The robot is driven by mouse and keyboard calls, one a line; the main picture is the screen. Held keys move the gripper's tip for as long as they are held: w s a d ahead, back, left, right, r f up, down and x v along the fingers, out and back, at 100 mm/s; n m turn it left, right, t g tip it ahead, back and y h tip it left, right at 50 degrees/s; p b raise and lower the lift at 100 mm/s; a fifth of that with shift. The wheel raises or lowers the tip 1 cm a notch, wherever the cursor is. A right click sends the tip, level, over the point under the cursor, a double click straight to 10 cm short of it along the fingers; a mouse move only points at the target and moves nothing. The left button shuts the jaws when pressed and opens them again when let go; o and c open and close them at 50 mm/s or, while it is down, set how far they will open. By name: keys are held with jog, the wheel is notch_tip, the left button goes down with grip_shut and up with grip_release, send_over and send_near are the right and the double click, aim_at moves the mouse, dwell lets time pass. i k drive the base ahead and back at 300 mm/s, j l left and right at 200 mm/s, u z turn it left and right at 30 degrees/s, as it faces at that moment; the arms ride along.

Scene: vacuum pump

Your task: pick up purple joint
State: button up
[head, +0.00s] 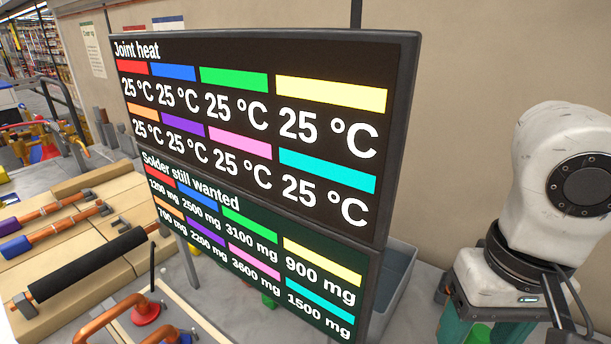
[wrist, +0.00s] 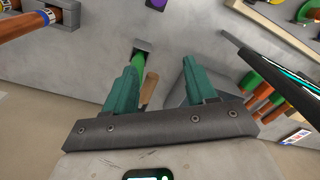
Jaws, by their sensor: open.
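My gripper (wrist: 158,68) is open, its two teal fingers spread apart with nothing held between them. It also shows at the lower right of the head view (head: 480,327), cut by the frame's bottom edge. A small purple patch (wrist: 157,4) is cut off at the top edge of the wrist view; I cannot tell whether it is the purple joint. In the head view a copper pipe (head: 50,210) at the far left ends in a dark purple-looking piece (head: 9,226). No joint is clearly identifiable as the purple one.
A large display (head: 260,130) lists joint heats and solder amounts, hiding much of the bench. A green-tipped tool (wrist: 138,62) and a brown handle (wrist: 149,88) are by the left finger. A grey bin (head: 400,262) stands behind the display. Copper pipes lie at left.

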aim_at(8, 227)
jog(key=k+j+u, duration=0.25)
jog(key=i+l+u, duration=0.1)
jog(key=u, duration=0.3)
jog(key=i+l+u, duration=0.1)
jog(key=l+u, duration=0.35)
jog(key=u, duration=0.3)
jog(key=i+l, duration=0.05)
